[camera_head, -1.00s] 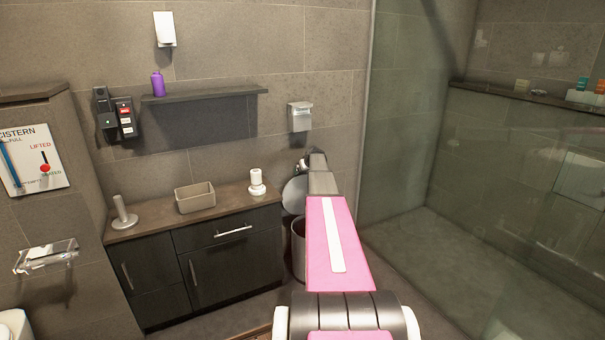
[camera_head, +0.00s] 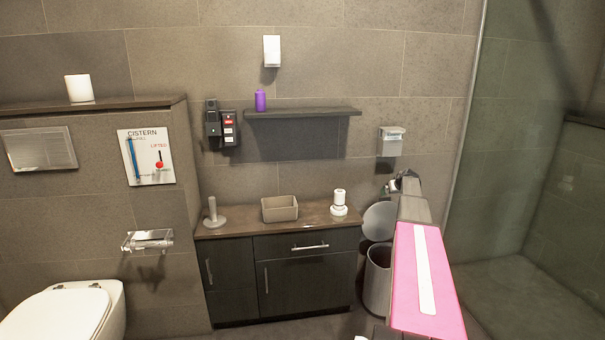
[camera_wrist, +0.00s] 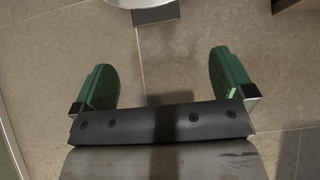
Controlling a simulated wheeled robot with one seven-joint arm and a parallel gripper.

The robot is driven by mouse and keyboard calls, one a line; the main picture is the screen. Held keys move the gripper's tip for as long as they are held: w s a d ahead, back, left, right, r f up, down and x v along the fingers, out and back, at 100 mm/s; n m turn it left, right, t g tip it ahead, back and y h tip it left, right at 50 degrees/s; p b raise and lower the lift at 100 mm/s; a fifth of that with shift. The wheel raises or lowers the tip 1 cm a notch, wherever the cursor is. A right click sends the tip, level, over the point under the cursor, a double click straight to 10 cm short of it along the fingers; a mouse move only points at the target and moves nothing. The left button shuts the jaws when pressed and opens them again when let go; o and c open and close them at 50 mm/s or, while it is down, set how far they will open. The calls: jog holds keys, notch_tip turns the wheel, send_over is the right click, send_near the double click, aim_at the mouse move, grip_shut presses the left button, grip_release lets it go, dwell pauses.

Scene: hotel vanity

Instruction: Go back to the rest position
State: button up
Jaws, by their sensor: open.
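My gripper (camera_wrist: 160,85) shows in the wrist view with its two green fingers wide apart and nothing between them. The fingers themselves are hard to make out in the head view.
A toilet (camera_head: 62,315) stands left; a glass shower panel (camera_head: 510,150) stands right.

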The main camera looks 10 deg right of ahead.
jog(key=s+a+r+m+t+h, duration=0.1)
jog(key=s+a+r+t+h, duration=0.15)
jog(key=a, duration=0.55)
jog(key=s+a+r+m+t+h, duration=0.1)
jog(key=s+a+r+t+h, duration=0.2)
jog(key=a, duration=0.5)
jog(key=s+a+f+g+y, duration=0.1)
jog(key=s+a+f+g, duration=0.4)
jog(key=s+a, duration=0.4)
jog(key=s+a+f+n+g+y, duration=0.1)
jog(key=s+a+f+g, duration=0.3)
jog(key=s, duration=1.3)
jog(key=s+a+f+g+y, duration=0.3)
jog(key=s+a+f+g, duration=0.2)
jog(key=s+a+f, duration=0.4)
jog(key=s+a, duration=0.5)
jog(key=shift+a+n+g, duration=0.3)
jog(key=shift+a+g, duration=0.05)
